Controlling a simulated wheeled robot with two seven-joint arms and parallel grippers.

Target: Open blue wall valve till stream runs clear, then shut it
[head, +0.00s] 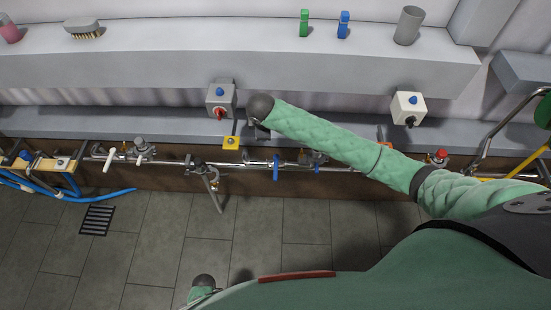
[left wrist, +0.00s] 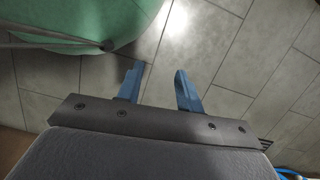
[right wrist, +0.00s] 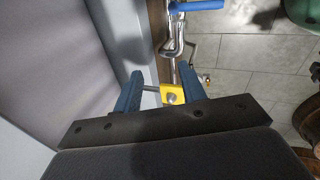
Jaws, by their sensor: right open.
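A blue valve handle (head: 276,168) hangs on the wall pipe in the head view. A blue handle (right wrist: 200,4) also shows at the top edge of the right wrist view. A metal spout (head: 212,185) points down left of the blue handle; I make out no stream. My right gripper (right wrist: 160,80) is open, with a yellow plate (right wrist: 172,94) with a round knob appearing between or beyond its fingers. In the head view its hand is above and left of the blue handle, fingers mostly hidden. My left gripper (left wrist: 156,76) is open and empty above the floor.
A grey box with a red switch (head: 220,100) and a white switch box (head: 408,108) sit along the ledge. A white lever (head: 111,167) and a red knob (head: 440,155) are on the pipe. A floor drain (head: 97,219) and blue hose (head: 97,195) lie left. The tiled floor is mostly clear.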

